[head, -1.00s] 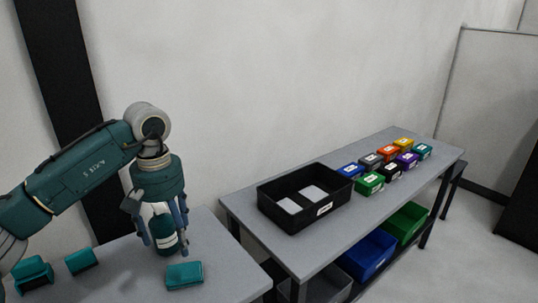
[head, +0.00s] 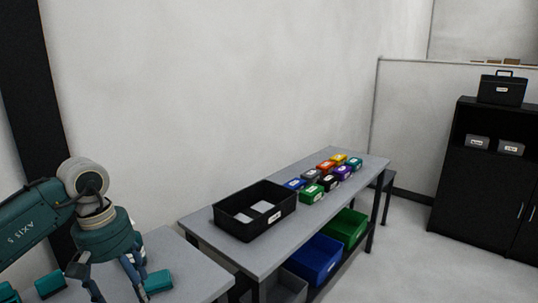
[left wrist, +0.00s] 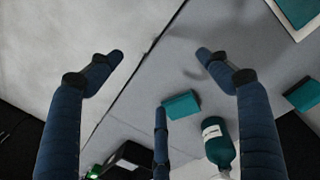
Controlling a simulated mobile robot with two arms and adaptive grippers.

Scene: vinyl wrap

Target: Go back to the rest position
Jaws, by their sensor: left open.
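My left gripper (head: 118,290) is at the lower left of the head view, pointing down over the near grey table (head: 190,262). In the left wrist view its fingers (left wrist: 160,56) are spread wide with nothing between the tips. A teal block (head: 158,282) lies on the near table just right of the gripper. My right gripper is not in view.
A longer grey table (head: 262,258) holds a black tray (head: 228,226) and several small coloured bins (head: 312,193). Blue (head: 315,260) and green (head: 345,228) bins sit below. A black cabinet (head: 478,185) stands at right. Teal blocks (head: 50,284) lie left of the gripper.

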